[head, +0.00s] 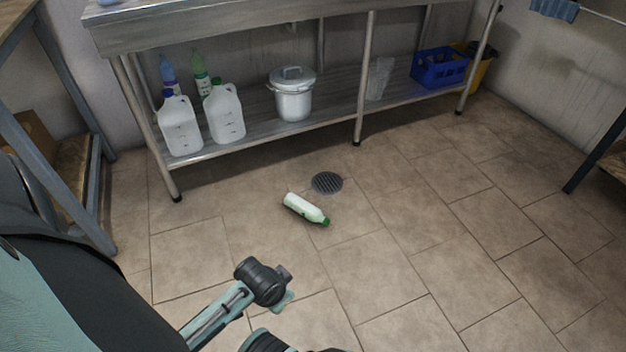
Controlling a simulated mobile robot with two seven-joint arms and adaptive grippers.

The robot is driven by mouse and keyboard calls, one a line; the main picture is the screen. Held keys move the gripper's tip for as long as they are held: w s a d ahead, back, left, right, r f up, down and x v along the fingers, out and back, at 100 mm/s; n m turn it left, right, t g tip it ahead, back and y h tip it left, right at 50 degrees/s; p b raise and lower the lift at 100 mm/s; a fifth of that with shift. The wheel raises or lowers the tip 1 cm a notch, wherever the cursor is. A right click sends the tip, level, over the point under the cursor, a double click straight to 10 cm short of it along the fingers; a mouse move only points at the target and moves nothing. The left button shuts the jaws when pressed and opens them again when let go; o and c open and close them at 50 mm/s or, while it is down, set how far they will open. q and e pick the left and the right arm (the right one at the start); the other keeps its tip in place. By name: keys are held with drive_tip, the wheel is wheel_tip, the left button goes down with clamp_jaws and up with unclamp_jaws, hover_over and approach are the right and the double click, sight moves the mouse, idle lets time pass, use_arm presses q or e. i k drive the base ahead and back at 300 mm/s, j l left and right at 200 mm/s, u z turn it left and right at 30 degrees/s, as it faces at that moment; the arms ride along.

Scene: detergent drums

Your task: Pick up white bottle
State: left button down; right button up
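A white bottle (304,208) with a green cap lies on its side on the tiled floor, its cap toward the lower right. It lies just below a round floor drain, apart from it. Part of my arm, with dark joints and teal links, shows at the bottom left, nearer to me than the bottle and not touching it. No gripper fingers show in the head view. Nothing covers the bottle.
A metal table's lower shelf (335,108) holds two white jugs (181,127), spray bottles (200,75), a lidded pot (293,96), a clear container (379,78) and a blue crate (438,68). Table legs stand at left and right. The floor around the bottle is clear.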

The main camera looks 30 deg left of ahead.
sight(303, 206)
drive_tip(key=k+j+u, duration=0.1)
drive_tip(key=u, duration=0.4)
drive_tip(key=j+u, duration=0.15)
drive_tip(key=u, duration=0.3)
drive_tip(key=i+l+u, duration=0.15)
drive_tip(key=u, duration=0.9)
drive_tip(key=i+l+u, duration=0.15)
drive_tip(key=l+u, duration=0.2)
drive_tip(key=l, duration=0.15)
drive_tip(key=l+u, duration=0.35)
drive_tip(key=l, duration=0.15)
drive_tip(key=l+u, duration=0.4)
drive_tip(key=l, duration=1.45)
drive_tip(key=k+l+u, duration=0.15)
drive_tip(key=l, duration=1.4)
drive_tip(key=u, duration=0.05)
